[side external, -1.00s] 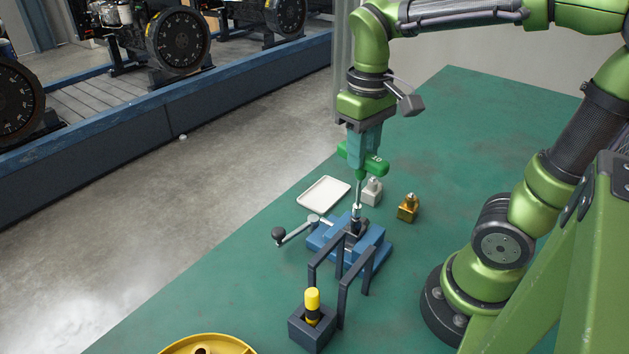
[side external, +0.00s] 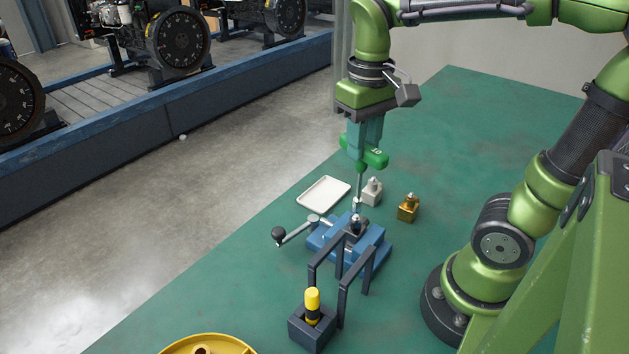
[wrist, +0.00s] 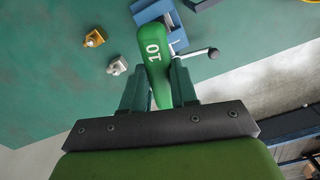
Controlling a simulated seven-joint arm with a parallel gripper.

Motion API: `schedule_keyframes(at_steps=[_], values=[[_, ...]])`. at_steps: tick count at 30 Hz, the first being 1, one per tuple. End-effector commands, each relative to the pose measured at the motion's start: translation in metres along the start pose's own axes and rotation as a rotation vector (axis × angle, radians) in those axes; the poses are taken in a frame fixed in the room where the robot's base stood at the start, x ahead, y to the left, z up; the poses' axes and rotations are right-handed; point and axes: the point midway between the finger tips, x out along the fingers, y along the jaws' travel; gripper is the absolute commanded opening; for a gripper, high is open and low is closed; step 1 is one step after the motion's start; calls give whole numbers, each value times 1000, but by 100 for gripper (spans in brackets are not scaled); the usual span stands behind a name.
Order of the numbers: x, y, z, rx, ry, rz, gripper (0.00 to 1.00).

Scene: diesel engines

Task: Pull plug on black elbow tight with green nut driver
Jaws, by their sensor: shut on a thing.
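My gripper (side external: 364,143) is shut on the handle of the green nut driver (side external: 376,156), which is marked 10. In the wrist view the driver's green handle (wrist: 153,55) lies between both fingers of my gripper (wrist: 156,82). The driver's shaft points down, and its socket end is just above the black elbow (side external: 357,226) in the blue vise (side external: 372,240). A small bright piece, perhaps the plug, shows at the elbow's top. It looks apart from the socket, but it is too small to be sure.
A grey block (side external: 372,194) and a brass block (side external: 408,209) stand behind the vise. A white tray (side external: 323,193) lies at the left. A dark rack (side external: 345,262) and a holder with a yellow-topped tool (side external: 312,300) are in front.

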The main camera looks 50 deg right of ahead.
Motion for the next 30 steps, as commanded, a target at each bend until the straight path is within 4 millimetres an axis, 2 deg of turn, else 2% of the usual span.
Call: schedule_keyframes(at_steps=[21,30], values=[[-65,0,0,1,2,0,0],[-70,0,0,0,0,-1,0]])
